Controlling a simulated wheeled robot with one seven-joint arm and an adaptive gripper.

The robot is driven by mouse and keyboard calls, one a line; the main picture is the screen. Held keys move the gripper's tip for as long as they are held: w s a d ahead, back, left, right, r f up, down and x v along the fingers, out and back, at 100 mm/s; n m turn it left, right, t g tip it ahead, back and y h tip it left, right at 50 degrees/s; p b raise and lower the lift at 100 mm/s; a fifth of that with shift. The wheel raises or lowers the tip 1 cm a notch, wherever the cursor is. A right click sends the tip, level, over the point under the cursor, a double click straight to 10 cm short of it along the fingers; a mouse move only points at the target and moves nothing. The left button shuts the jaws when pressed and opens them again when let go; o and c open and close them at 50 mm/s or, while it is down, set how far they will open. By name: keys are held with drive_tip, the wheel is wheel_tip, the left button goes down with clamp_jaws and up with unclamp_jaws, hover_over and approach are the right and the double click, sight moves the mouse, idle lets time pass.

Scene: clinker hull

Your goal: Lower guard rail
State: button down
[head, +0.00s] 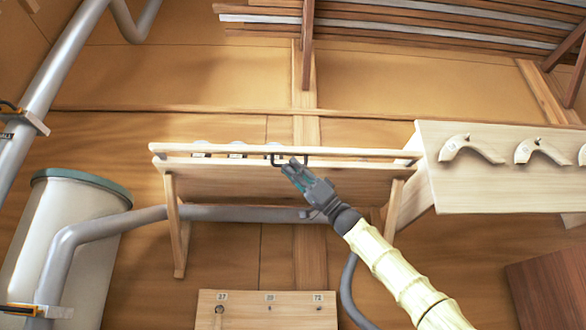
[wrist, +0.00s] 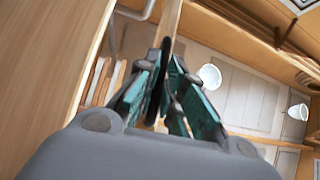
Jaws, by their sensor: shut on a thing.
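The guard rail (head: 215,150) is a long pale wooden bar along the front edge of a wooden shelf (head: 230,178) on the wall. A dark U-shaped handle (head: 273,160) shows at the middle of the rail. My gripper (head: 291,165) reaches up from the lower right and is shut at this handle; its fingers hide part of it.
Several pale round things (head: 237,148) show behind the rail. A board with curved wooden hooks (head: 470,150) is close on the right. A grey pipe (head: 85,235) runs beneath the shelf, and a white bin (head: 60,225) stands at left. A numbered board (head: 265,312) is below.

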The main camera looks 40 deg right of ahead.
drive_tip(key=shift+w+d+t, duration=0.1)
drive_tip(key=shift+d+t, duration=0.2)
drive_tip(key=c, duration=1.7)
unclamp_jaws()
drive_tip(key=shift+o, duration=0.9)
drive_tip(key=shift+w+d+f, duration=0.15)
drive_tip(key=shift+w+d, duration=0.05)
drive_tip(key=v, duration=1.2)
drive_tip(key=shift+d, duration=0.3)
drive_tip(key=shift+s+a, duration=0.1)
drive_tip(key=shift+a, duration=0.2)
